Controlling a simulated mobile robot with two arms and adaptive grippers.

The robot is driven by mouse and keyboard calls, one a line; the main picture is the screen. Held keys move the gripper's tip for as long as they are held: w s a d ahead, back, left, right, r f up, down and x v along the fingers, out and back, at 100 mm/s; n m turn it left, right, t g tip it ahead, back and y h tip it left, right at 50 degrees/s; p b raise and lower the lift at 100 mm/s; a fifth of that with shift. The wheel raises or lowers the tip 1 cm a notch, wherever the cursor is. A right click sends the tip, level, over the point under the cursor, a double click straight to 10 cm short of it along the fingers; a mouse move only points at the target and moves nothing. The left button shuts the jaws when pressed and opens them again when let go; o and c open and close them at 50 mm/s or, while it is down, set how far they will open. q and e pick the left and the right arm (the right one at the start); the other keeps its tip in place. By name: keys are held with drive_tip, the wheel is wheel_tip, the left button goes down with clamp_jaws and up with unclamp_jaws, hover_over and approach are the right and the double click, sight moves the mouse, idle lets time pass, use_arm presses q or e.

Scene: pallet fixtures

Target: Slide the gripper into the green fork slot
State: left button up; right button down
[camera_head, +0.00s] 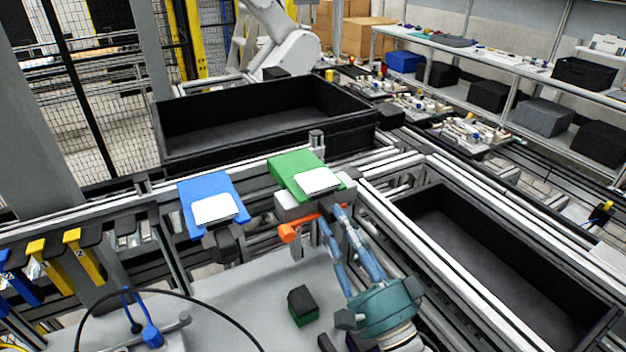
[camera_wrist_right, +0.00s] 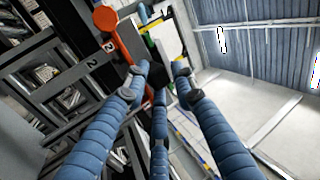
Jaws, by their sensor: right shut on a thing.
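The green fork slot (camera_head: 290,165) is a green plate with a white label, mounted on the aluminium rail in the head view. A gripper tool with a pale grey body (camera_head: 287,207) and an orange part (camera_head: 300,228) is right under the green plate. How far it sits inside the fork is hidden. My right gripper (camera_head: 336,212) has its blue fingers shut on this tool at its near right side. In the right wrist view, the fingertips (camera_wrist_right: 160,74) close together, with the orange part (camera_wrist_right: 104,19) beside them. My left gripper is not in view.
A blue fork slot (camera_head: 190,189) with a dark tool under it is to the left. A black bin (camera_head: 260,104) stands behind the rail, another (camera_head: 480,262) at right. A small black-green block (camera_head: 302,302) and a blue connector (camera_head: 152,335) are in front. Rails crowd the fork.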

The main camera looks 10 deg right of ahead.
drive_tip(key=shift+w+r, duration=0.2)
drive_tip(key=shift+w+a, duration=0.2)
drive_tip(key=shift+w, duration=0.15)
drive_tip(key=shift+f, duration=0.1)
idle(0.3)
drive_tip(key=c, duration=1.4)
unclamp_jaws()
drive_tip(key=shift+c, duration=0.2)
drive_tip(key=shift+o, duration=0.5)
drive_tip(key=shift+f, duration=0.25)
drive_tip(key=v, duration=1.2)
drive_tip(key=shift+s+r, duration=0.15)
